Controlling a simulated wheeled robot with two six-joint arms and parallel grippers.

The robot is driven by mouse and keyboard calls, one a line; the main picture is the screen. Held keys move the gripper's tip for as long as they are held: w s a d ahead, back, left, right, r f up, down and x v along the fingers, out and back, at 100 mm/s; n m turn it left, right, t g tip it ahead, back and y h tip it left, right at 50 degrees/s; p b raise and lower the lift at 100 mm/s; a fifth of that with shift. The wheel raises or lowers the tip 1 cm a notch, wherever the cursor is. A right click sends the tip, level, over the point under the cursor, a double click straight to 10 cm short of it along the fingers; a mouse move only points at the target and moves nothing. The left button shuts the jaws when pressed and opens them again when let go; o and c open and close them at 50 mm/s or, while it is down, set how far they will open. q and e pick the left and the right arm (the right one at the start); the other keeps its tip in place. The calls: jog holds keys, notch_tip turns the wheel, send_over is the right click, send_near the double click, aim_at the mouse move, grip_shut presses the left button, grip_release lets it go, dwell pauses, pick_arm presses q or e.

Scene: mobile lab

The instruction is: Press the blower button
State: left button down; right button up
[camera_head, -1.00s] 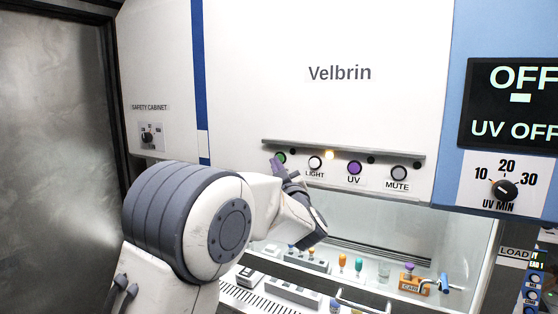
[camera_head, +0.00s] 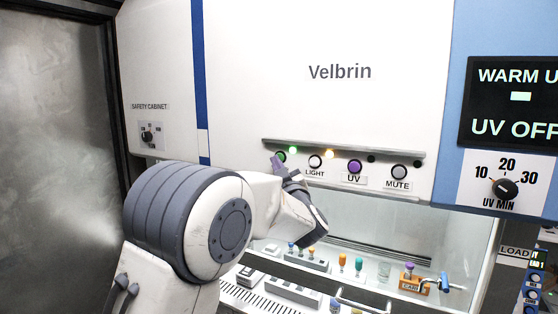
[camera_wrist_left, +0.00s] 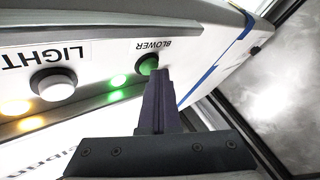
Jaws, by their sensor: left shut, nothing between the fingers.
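The green blower button (camera_wrist_left: 147,65) sits under its BLOWER label in the left wrist view. In the head view the blower button (camera_head: 281,157) is at the left end of the button row, partly behind my fingers. My left gripper (camera_wrist_left: 163,76) is shut and empty, its purple fingertips at the button's edge, seemingly touching it. It also shows in the head view (camera_head: 276,161). A green lamp (camera_wrist_left: 118,80) beside the button is lit. The display (camera_head: 515,100) reads WARM U, cut off at the edge, and UV OFF. My right gripper is not in view.
The LIGHT button (camera_head: 315,162), purple UV button (camera_head: 354,167) and MUTE button (camera_head: 399,173) continue the row to the right. An amber lamp (camera_head: 329,154) is lit. Below is the cabinet opening with racks, colored vials and an orange holder (camera_head: 413,283).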

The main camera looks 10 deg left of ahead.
pick_arm(q)
jog(key=shift+s+a+b, duration=0.2)
jog(key=shift+s+b, duration=0.2)
jog(key=shift+s, duration=0.25)
jog(key=shift+s, duration=0.1)
jog(key=s+b, duration=0.1)
jog(key=s, duration=0.1)
jog(key=s+a+b, duration=0.1)
jog(key=s, duration=0.1)
jog(key=shift+s+a+b, duration=0.15)
jog(key=shift+s+b, duration=0.2)
jog(key=shift+b, duration=0.05)
